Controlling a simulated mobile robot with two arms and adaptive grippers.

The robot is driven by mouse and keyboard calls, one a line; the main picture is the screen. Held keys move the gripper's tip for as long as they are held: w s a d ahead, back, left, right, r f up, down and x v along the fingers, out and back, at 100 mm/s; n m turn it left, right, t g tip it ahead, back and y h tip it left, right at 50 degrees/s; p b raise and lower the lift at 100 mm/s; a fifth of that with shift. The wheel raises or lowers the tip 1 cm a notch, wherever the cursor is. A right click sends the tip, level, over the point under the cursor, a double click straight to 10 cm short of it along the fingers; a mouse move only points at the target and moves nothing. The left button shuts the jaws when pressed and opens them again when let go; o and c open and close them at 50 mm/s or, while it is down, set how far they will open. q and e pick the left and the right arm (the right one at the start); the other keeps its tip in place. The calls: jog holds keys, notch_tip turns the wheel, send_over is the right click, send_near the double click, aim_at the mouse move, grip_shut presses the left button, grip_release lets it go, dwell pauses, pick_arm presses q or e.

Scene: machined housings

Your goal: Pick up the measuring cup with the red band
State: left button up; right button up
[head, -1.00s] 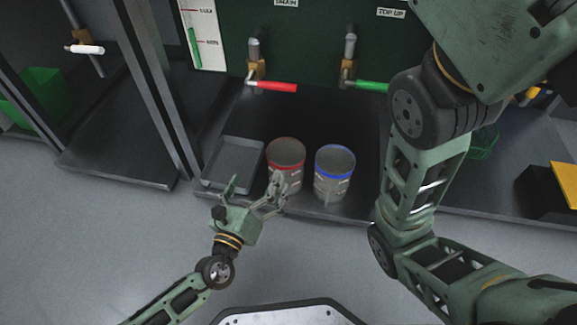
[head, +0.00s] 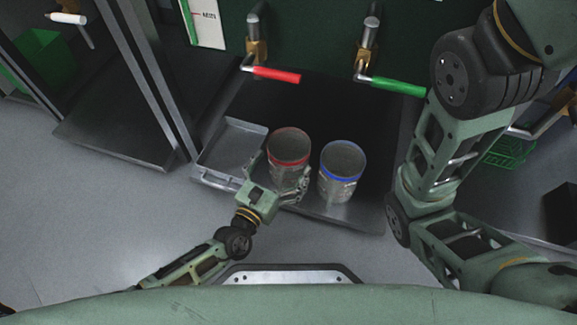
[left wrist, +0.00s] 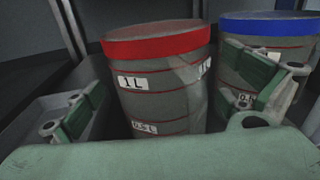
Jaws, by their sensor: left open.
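The measuring cup with the red band (head: 288,160) stands upright on the dark shelf, between the grey tray and the blue-banded cup. In the left wrist view the red-banded cup (left wrist: 158,75) shows "1 L" and "0.5 L" labels. My left gripper (head: 277,180) is open, with one finger on each side of this cup. In the left wrist view its fingers (left wrist: 170,112) flank the cup, with the right finger between the two cups. I cannot tell whether either finger touches the cup. My right gripper is not visible.
The blue-banded measuring cup (head: 342,172) stands close on the right, also in the left wrist view (left wrist: 270,28). A shallow grey tray (head: 208,180) lies just left. Above are taps with a red handle (head: 277,74) and a green handle (head: 398,86). My other arm occupies the right side.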

pick_arm(q)
jog(key=shift+x, duration=1.2)
jog(key=c, duration=1.2)
